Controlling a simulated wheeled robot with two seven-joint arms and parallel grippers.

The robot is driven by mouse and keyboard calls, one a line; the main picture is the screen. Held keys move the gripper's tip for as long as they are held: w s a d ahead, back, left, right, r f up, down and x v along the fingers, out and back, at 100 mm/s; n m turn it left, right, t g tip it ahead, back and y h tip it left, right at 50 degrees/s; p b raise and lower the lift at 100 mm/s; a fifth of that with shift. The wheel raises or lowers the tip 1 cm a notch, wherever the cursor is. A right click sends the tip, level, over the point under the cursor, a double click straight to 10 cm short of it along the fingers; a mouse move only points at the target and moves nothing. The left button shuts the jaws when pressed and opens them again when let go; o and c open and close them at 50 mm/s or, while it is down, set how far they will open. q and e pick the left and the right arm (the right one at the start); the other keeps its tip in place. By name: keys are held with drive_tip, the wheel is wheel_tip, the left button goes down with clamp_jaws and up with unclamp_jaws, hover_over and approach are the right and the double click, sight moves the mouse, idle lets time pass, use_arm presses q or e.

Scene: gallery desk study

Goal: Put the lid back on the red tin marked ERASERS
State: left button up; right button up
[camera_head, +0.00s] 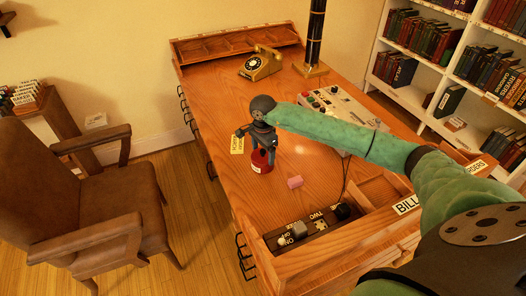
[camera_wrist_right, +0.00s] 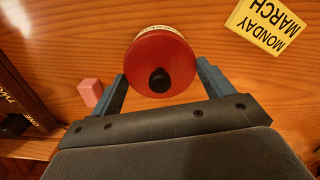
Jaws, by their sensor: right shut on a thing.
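The red tin (camera_head: 262,166) stands upright on the wooden desk, with a pale label on its side. My right gripper (camera_head: 262,147) points down right over it. In the right wrist view the red round lid (camera_wrist_right: 145,55) with a black knob sits between the two fingers of this gripper (camera_wrist_right: 161,72), which is shut on it. A cream strip of the tin's side (camera_wrist_right: 160,28) shows past the lid's far edge. The lid overlaps the tin's top; I cannot tell whether it rests on the rim or is slightly above. My left gripper is out of view.
A pink eraser (camera_head: 295,182) lies near the tin. A yellow calendar card (camera_wrist_right: 268,24) is close on the other side. A compartment tray (camera_head: 290,238) edges the desk's front. A telephone (camera_head: 261,63), lamp (camera_head: 314,40) and control box (camera_head: 345,108) stand farther back.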

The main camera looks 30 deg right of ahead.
use_arm(q)
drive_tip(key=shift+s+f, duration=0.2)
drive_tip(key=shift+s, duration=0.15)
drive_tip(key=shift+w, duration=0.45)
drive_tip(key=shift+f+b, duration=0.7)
drive_tip(key=shift+b, duration=0.1)
idle(0.6)
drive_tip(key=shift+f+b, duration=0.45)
use_arm(e)
drive_tip(key=shift+f, duration=0.15)
idle(0.4)
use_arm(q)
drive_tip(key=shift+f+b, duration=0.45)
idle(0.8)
use_arm(e)
drive_tip(key=o, duration=0.9)
